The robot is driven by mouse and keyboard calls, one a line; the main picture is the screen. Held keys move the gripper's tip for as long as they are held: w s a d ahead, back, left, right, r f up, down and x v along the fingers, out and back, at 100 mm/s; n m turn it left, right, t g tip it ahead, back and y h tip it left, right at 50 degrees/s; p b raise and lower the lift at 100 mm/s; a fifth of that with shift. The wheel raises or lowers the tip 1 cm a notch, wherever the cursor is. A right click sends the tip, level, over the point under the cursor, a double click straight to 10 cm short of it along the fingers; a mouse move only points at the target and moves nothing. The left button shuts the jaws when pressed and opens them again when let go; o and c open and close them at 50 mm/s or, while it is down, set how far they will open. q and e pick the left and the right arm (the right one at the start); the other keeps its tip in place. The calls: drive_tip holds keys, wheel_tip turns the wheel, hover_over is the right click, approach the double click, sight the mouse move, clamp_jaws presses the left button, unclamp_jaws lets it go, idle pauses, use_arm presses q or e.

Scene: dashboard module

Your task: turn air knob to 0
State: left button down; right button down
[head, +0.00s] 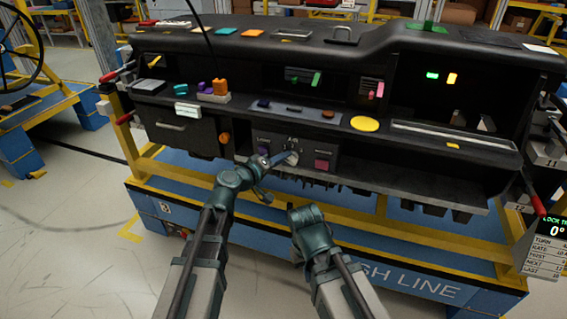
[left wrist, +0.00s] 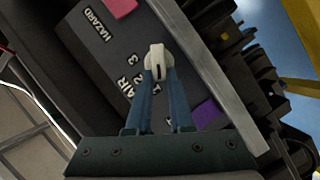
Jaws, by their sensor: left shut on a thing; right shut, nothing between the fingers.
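The air knob (head: 293,158) is a pale knob on the dark centre panel of the dashboard, under the AIR label. In the left wrist view the white knob (left wrist: 158,58) has a dark mark on it and the digits 1, 2 and 3 beside it. I cannot tell which digit the knob is set to. My left gripper (head: 284,159) reaches the panel from the left and is shut on the knob; its blue fingers (left wrist: 160,85) hold it from both sides. My right gripper (head: 304,214) is shut and empty, below and apart from the panel.
A purple button (head: 263,151) and a pink button (head: 322,164), by the HAZARD label in the left wrist view, flank the knob. The dashboard's lower edge (head: 370,187) and a yellow rail (head: 385,228) run beneath the panel. Open floor (head: 80,225) lies at left.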

use_arm(q)
drive_tip(key=shift+a+f+n+t+h+b, duration=0.15)
drive_tip(key=shift+f+n+h+b, duration=0.15)
drive_tip(key=shift+n+b, duration=0.55)
drive_tip(key=shift+d+f+n+t+h+b, duration=0.15)
drive_tip(key=shift+n+h+b, duration=0.3)
drive_tip(key=shift+n+b, duration=0.45)
drive_tip(key=shift+a+f+n+t+h+b, duration=0.15)
drive_tip(key=shift+f+n+t+h+b, duration=0.15)
drive_tip(key=shift+n+b, duration=0.55)
drive_tip(key=shift+r, duration=0.1)
drive_tip(key=c, duration=0.8)
unclamp_jaws()
drive_tip(key=shift+w, duration=0.1)
